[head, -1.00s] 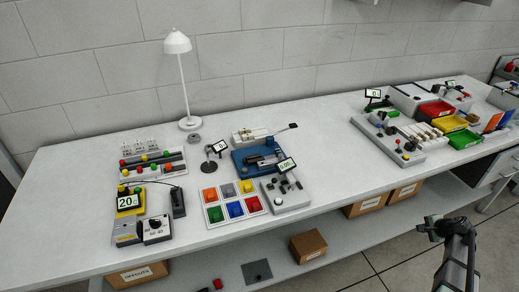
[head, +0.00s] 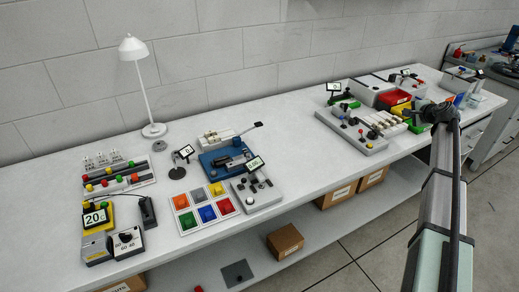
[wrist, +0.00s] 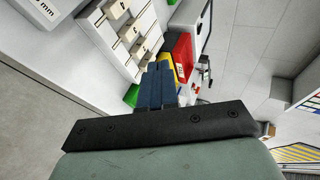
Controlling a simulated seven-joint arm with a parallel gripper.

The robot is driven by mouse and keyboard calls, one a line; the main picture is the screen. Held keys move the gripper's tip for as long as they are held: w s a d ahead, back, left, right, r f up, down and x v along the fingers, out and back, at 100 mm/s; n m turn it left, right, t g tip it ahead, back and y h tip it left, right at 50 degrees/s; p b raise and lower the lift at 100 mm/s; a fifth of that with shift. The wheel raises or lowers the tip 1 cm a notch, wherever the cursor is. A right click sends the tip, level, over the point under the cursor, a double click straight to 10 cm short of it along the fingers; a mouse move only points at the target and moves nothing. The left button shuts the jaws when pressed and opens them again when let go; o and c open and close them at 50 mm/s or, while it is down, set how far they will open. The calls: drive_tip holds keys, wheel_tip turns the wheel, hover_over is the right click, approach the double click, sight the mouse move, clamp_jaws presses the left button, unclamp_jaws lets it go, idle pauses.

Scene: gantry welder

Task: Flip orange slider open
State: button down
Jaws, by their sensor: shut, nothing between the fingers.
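A panel of coloured square pieces (head: 203,222) lies on the bench at left of centre in the head view. Its orange piece (head: 181,202) is at the top left of the panel. I cannot tell whether this is the slider or whether it is open. My gripper (head: 432,108) is at the right, near the coloured bins and far from the panel. In the wrist view my gripper's dark blue fingers (wrist: 156,85) are shut together and empty, pointing toward the bins.
Red (wrist: 182,55), yellow (wrist: 166,60) and green bins are close to the fingers. A grey fixture (head: 350,130) with knobs stands left of my gripper. A white lamp (head: 143,75), blue device (head: 222,160) and ball rack (head: 118,178) stand farther left.

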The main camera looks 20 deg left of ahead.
drive_tip(key=w+a+r+n+g+y, duration=0.1)
drive_tip(key=a+r+n, duration=0.15)
drive_tip(key=a, duration=0.85)
drive_tip(key=a+r+n+g, duration=0.1)
drive_tip(key=a+r, duration=0.2)
drive_tip(key=a, duration=0.8)
drive_tip(key=s+a+f+n+g, duration=0.15)
drive_tip(key=s+a, duration=0.35)
drive_tip(key=a, duration=0.7)
drive_tip(key=s+a+f+n+g+h, duration=0.1)
drive_tip(key=s+a+f+n, duration=0.25)
drive_tip(key=a, duration=0.85)
drive_tip(key=s+a+f+n+g, duration=0.15)
drive_tip(key=s+a, duration=0.45)
drive_tip(key=a, duration=0.6)
drive_tip(key=s+a+f+n+h, duration=0.25)
drive_tip(key=s+a+n, duration=0.35)
drive_tip(key=s+a, duration=1.65)
drive_tip(key=s+a+n+h, duration=0.1)
drive_tip(key=s+a, duration=0.3)
drive_tip(key=s, duration=0.4)
drive_tip(key=s+a+r+n+t+h, duration=0.1)
drive_tip(key=s+a, duration=0.4)
drive_tip(key=s, duration=0.4)
drive_tip(key=s+a+r+n+t+h, duration=0.1)
drive_tip(key=s+a, duration=0.3)
drive_tip(key=s, duration=0.5)
drive_tip(key=shift+a+n, duration=0.3)
drive_tip(key=shift+n, duration=0.3)
